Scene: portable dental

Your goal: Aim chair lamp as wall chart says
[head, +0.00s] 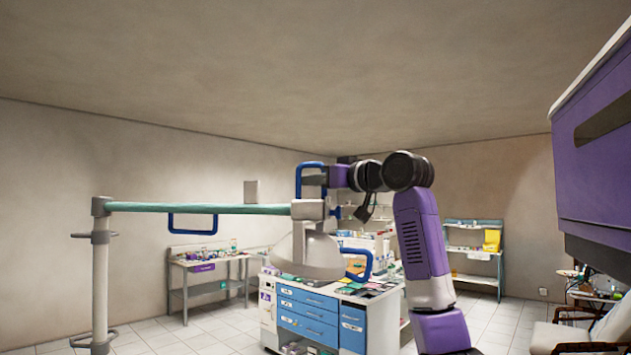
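The chair lamp has a pale upright post (100,270) at the left and a teal horizontal arm (200,207). Its pale grey lamp head (305,250) hangs at the arm's right end, with its wide side low. A blue loop handle (298,182) stands above the head, and another blue loop (366,268) shows at its lower right. My gripper (312,180) is at the upper blue handle, overlapping it in the picture. I cannot tell whether its fingers are closed on the handle. No readable wall chart shows.
A blue-drawered cabinet (308,318) with cluttered top stands behind the lamp. A side table (210,260) is at the left wall, shelves (472,252) at the back right. A blue rectangular loop (192,232) shows below the teal arm. A purple unit (610,170) fills the right edge.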

